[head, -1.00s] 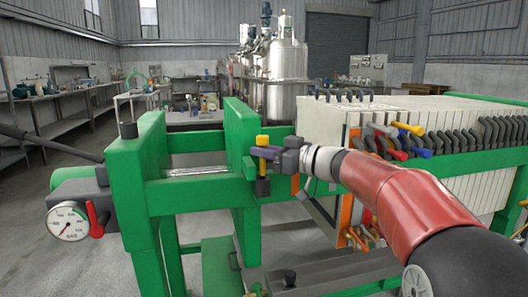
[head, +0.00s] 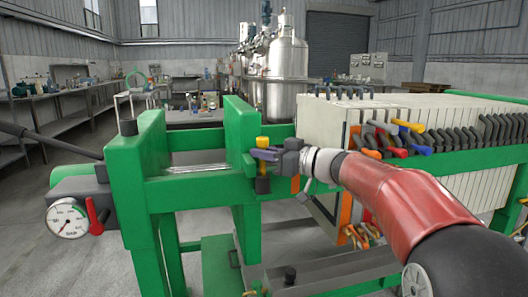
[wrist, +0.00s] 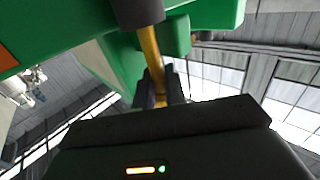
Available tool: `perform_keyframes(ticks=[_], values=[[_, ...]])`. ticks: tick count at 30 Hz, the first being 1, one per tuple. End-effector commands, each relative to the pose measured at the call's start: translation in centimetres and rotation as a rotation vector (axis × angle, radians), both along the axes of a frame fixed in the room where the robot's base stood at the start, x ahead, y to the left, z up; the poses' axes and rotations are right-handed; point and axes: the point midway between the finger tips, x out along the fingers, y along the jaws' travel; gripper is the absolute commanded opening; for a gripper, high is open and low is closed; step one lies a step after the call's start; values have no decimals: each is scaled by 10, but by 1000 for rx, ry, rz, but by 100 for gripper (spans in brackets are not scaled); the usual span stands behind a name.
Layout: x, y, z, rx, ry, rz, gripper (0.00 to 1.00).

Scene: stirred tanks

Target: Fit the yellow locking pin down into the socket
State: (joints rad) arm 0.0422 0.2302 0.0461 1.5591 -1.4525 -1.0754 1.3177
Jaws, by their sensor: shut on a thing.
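The yellow locking pin (head: 262,142) stands about upright in front of the green frame, its yellow head showing above my gripper. My gripper (head: 265,154) is shut around its shaft from the right. Just below the jaws, a short piece of yellow shaft meets a black cylindrical socket (head: 262,186) on the green rail. In the wrist view the yellow shaft (wrist: 153,62) runs from between my fingers to the dark socket collar (wrist: 140,10). The shaft's end is hidden there, so I cannot tell how deep it sits.
The green press frame (head: 200,190) surrounds the spot, with an upright plate (head: 238,135) just left of the pin. A stack of pale filter plates (head: 440,125) with coloured handles stands to the right. A pressure gauge (head: 68,219) is at the left.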

Motion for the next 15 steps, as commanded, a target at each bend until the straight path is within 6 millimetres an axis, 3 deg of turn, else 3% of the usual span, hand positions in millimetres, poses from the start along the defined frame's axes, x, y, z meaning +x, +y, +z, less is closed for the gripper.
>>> perform_keyframes(ticks=[14,15], values=[[0,0,-13,0,1,0,0],[0,0,-12,0,0,0,16]])
